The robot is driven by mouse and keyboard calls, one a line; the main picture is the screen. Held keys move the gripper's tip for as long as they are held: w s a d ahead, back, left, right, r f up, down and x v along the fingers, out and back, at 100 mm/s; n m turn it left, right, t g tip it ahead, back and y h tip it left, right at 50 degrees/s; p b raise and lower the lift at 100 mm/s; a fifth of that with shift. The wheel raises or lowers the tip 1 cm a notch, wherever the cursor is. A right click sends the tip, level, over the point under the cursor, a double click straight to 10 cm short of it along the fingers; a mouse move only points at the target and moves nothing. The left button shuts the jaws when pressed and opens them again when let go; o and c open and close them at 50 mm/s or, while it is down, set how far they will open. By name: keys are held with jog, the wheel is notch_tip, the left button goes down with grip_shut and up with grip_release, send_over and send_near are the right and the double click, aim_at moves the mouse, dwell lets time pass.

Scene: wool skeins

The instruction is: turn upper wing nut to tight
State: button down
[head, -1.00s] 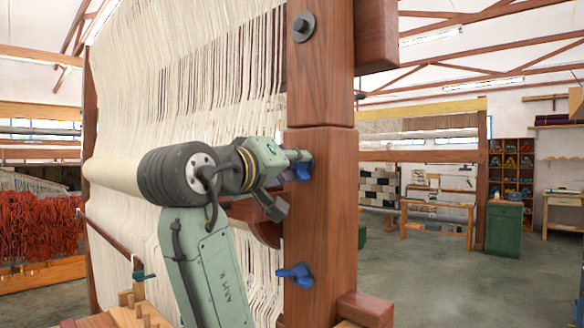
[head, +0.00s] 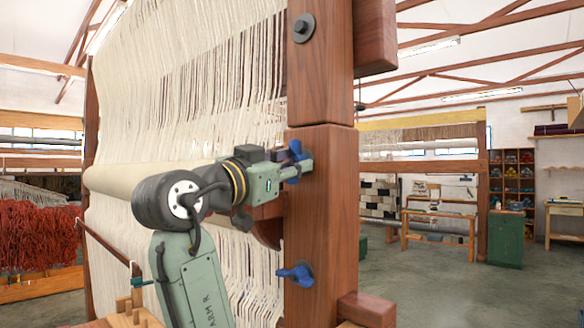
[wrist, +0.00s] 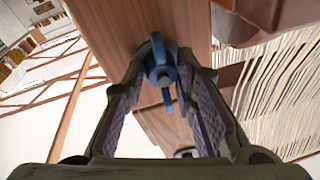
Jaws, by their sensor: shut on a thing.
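The upper wing nut (head: 296,150) is blue and sits on the reddish-brown wooden post (head: 321,225) of the loom. My gripper (head: 303,165) reaches it from the left and is shut on it. One blue wing shows above the fingers and a little blue shows below them. In the wrist view the wing nut (wrist: 160,72) lies between my two fingertips (wrist: 162,76), its wings running roughly up and down the picture. The fingers hide part of it in the head view. The lower wing nut (head: 297,274) is blue too and sits lower on the same post, clear of my gripper.
Pale warp threads (head: 200,85) and a cloth roll (head: 125,180) fill the loom left of the post. A dark bolt (head: 303,27) is higher on the post. A wooden block (head: 367,309) juts out at its foot. Floor to the right is open.

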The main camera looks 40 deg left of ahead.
jog(key=m+h, duration=0.1)
jog(key=m, duration=0.4)
jog(key=shift+a+m+h, duration=0.1)
jog(key=shift+m+h, duration=0.3)
jog(key=c, duration=1.3)
grip_release()
jog(key=s+f, duration=0.1)
jog(key=s, duration=0.3)
jog(key=s+f, duration=0.1)
jog(key=s, duration=0.6)
jog(key=shift+s+a+f, duration=0.35)
jog(key=shift+f, duration=0.05)
